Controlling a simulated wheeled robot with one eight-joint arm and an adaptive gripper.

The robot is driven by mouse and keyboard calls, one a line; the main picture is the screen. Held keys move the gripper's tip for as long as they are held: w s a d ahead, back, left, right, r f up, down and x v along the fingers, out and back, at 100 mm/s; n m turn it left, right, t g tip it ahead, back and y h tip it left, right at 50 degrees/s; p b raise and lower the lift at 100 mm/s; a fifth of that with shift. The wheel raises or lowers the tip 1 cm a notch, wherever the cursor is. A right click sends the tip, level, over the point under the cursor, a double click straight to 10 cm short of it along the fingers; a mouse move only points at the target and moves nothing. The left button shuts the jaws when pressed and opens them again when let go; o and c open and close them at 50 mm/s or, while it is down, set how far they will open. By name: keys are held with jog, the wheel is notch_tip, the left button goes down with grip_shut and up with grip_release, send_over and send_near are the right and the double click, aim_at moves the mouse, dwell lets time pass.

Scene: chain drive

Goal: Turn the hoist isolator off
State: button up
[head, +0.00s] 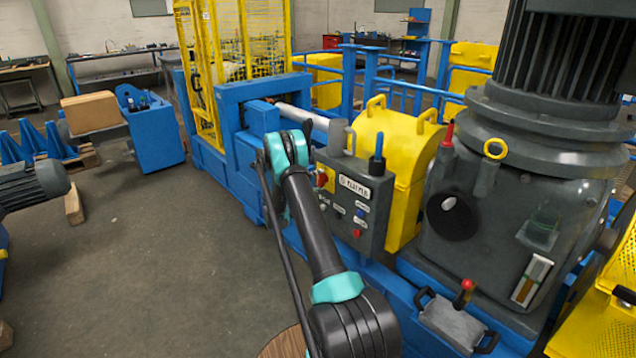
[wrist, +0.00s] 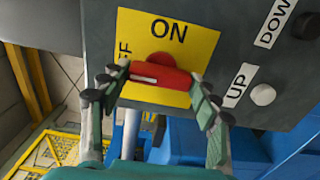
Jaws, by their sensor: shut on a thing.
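The hoist isolator is a red rotary handle (wrist: 168,80) on a yellow plate (wrist: 205,40) in the wrist view. The plate reads ON at the top, with a partly covered "FF" at the left. The handle lies nearly level, its white mark on the left half towards the "FF" lettering. My gripper (wrist: 160,73) has one finger at each end of the handle and is shut on it. In the head view the red handle (head: 322,180) shows at the left edge of the grey control box (head: 377,227); my arm hides the fingertips.
White UP (wrist: 263,94) and black DOWN (wrist: 305,26) buttons sit right of the plate. In the head view, a yellow guard (head: 398,150) and a large grey motor unit (head: 535,200) stand right of the box. Open floor (head: 150,260) lies to the left.

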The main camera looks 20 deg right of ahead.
dwell(0.4)
jog(key=o, duration=1.2)
jog(key=shift+c, duration=0.2)
jog(key=shift+a, duration=0.15)
jog(key=v, duration=1.1)
jog(key=shift+s+a, duration=0.15)
jog(key=shift+a, duration=0.2)
